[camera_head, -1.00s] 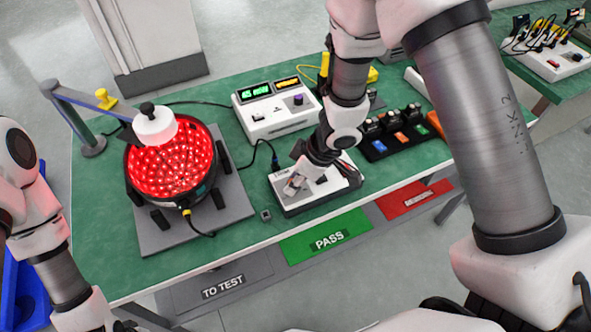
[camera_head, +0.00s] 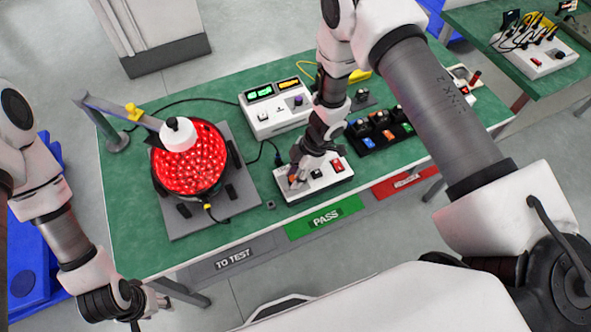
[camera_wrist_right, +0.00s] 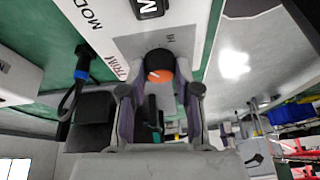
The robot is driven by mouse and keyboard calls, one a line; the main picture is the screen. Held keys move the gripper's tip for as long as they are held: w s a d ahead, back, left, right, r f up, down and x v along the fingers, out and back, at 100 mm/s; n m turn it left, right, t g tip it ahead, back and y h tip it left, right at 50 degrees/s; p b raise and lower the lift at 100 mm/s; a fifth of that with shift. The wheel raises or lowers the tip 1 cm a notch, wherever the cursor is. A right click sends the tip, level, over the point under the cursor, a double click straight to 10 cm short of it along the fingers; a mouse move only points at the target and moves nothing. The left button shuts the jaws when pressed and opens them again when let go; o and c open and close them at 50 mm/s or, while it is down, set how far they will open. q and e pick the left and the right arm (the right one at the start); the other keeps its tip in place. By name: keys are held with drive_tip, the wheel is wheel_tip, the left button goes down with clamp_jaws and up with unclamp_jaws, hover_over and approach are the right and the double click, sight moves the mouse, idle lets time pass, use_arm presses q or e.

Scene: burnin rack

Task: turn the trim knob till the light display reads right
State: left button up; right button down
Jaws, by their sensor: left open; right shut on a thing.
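The trim knob (camera_wrist_right: 158,68), orange with a dark rim and a white mark, sits beside the printed word TRIM on a white control box (camera_head: 325,185). My right gripper (camera_wrist_right: 160,88) is shut on the knob, one finger at each side. In the head view my right gripper (camera_head: 297,180) reaches down to the box's left end and largely hides the knob. The round light display (camera_head: 188,165) on the left glows red all over. My left gripper (camera_head: 150,303) is open and empty near the table's front left corner, low in the picture.
A white meter box (camera_head: 275,110) with green and amber readouts stands behind the control box. A black tray (camera_head: 375,142) with small modules is to its right. A lamp arm (camera_head: 115,107) reaches over the light display. Grey, green and red labelled strips line the front edge.

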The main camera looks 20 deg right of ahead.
idle(0.3)
drive_tip(key=c, duration=0.8)
unclamp_jaws()
drive_tip(key=v, duration=1.2)
drive_tip(key=shift+a, duration=0.1)
